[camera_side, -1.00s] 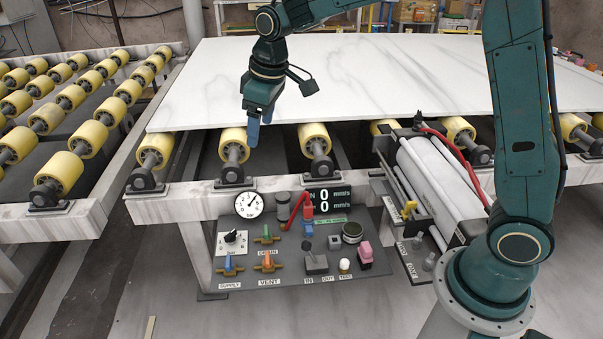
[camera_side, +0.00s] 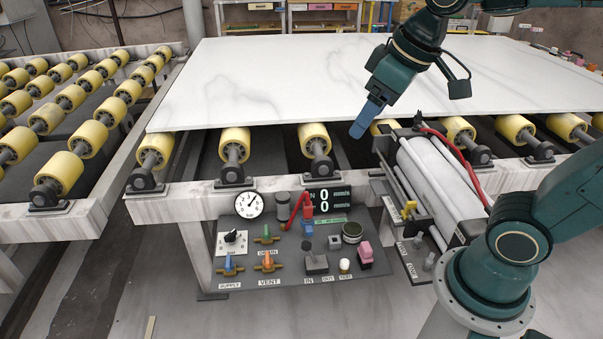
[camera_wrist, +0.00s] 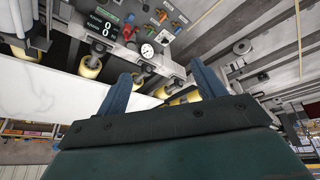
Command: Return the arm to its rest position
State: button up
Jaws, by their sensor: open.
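My gripper (camera_side: 367,119) hangs over the front edge of the white stone slab, right of the slab's middle, tilted with its blue fingers pointing down and left. It is clear of the control panel (camera_side: 290,247). In the wrist view my gripper (camera_wrist: 163,82) shows two blue fingers spread apart, with nothing between them. The slab (camera_side: 260,85) lies flat on the roller table; part of it also shows in the wrist view (camera_wrist: 60,92).
A white cylinder unit (camera_side: 437,178) with a red hose stands right of the panel, below my gripper. Yellow rollers (camera_side: 235,143) line the table's front. A second roller conveyor (camera_side: 90,110) stands at the left.

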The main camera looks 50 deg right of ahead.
jog(key=s+f+m, duration=0.1)
jog(key=s+f, duration=0.1)
jog(key=s, duration=0.6)
jog(key=shift+s+d+f+t, duration=0.2)
jog(key=shift+d+f+t, duration=0.05)
jog(key=shift+d+t, duration=0.15)
jog(key=o, duration=0.4)
jog(key=shift+c, duration=0.2)
jog(key=o, duration=0.3)
jog(key=shift+w, duration=0.1)
jog(key=w+a+f+m+g, duration=0.1)
jog(key=w+m+g, duration=0.15)
jog(key=w, duration=0.75)
jog(key=w+f+m+g, duration=0.1)
jog(key=w+m, duration=0.2)
jog(key=w, duration=0.7)
jog(key=w+f+m, duration=0.1)
jog(key=w+f, duration=0.3)
jog(key=f, duration=0.1)
jog(key=w+a+f+m+g, duration=0.1)
jog(key=w+f, duration=0.4)
jog(key=f, duration=0.1)
jog(key=w+f+m+g, duration=0.1)
jog(key=w+f+m, duration=0.1)
jog(key=w+f, duration=0.3)
jog(key=shift+w+a+f, duration=0.25)
jog(key=shift+a+f, duration=0.1)
jog(key=shift+a, duration=0.05)
jog(key=shift+f, duration=4.95)
